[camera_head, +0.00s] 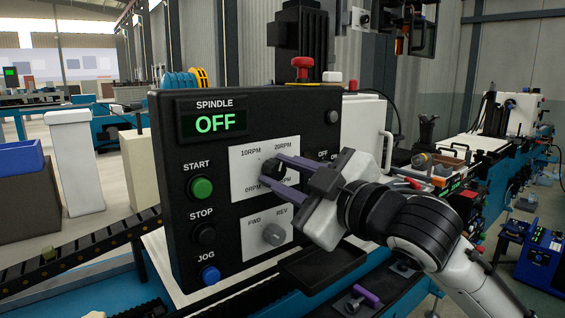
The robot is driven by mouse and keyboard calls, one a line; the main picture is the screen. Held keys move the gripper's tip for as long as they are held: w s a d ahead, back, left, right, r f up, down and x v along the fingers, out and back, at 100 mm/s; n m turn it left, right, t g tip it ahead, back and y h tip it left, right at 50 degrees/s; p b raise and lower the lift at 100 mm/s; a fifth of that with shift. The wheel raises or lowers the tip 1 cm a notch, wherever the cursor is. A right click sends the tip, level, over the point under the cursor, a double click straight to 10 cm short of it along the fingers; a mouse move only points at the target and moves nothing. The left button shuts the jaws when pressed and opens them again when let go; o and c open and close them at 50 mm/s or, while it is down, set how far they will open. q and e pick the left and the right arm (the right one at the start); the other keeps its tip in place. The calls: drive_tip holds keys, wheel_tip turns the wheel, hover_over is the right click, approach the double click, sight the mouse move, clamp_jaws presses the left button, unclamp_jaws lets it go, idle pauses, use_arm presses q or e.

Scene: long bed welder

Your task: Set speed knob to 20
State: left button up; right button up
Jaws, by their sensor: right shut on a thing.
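The speed knob (271,168) is a small dark knob on a white plate of the black control panel (325,157). The plate reads 10RPM at upper left, 20RPM at upper right and 0RPM at lower left; a lower right label is partly covered. My right gripper (273,170) reaches in from the right, its purple-grey fingers shut on the speed knob. The fingers hide most of the knob, and I cannot tell where its pointer sits. The spindle display (214,123) reads OFF in green. My left gripper is not in view.
Green START (201,188), black STOP (204,234) and blue JOG (210,275) buttons line the panel's left side. A grey FWD/REV knob (273,234) sits just below the gripper. A red button (302,65) stands on top. A black tray (320,268) juts out below.

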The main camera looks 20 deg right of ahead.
drive_tip(key=m+p, duration=0.2)
drive_tip(key=m, duration=0.2)
drive_tip(key=shift+m+p, duration=0.55)
drive_tip(key=shift+m, duration=0.05)
drive_tip(key=o, duration=1.1)
drive_tip(key=shift+c, duration=0.2)
